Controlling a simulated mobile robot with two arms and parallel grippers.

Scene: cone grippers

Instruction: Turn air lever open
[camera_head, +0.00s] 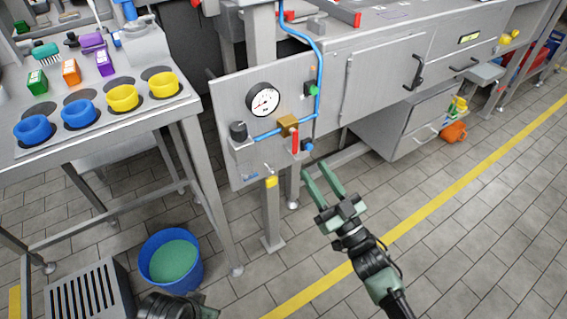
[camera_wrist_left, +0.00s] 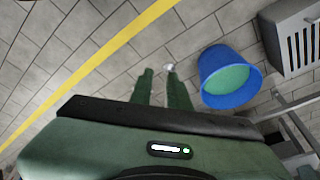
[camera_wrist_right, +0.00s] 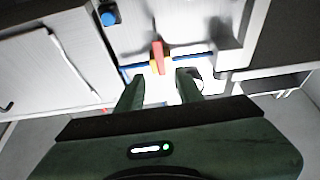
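The air lever (camera_head: 295,141) is a red handle at a brass valve (camera_head: 288,124) on a blue air pipe, mounted on a grey panel (camera_head: 228,106) with a round gauge (camera_head: 263,99). In the head view the handle hangs downward. My right gripper (camera_head: 322,174) is open and empty, below and to the right of the lever, apart from it. In the right wrist view the red lever (camera_wrist_right: 158,57) lies ahead, between and beyond the open fingers (camera_wrist_right: 160,92). My left gripper (camera_wrist_left: 162,78) is open and empty over the floor; in the head view only part of its arm shows at the bottom.
A blue bucket (camera_head: 171,260) stands on the floor near a left table (camera_head: 150,108) holding blue and yellow cups. A blue knob (camera_head: 308,145) sits beside the lever.

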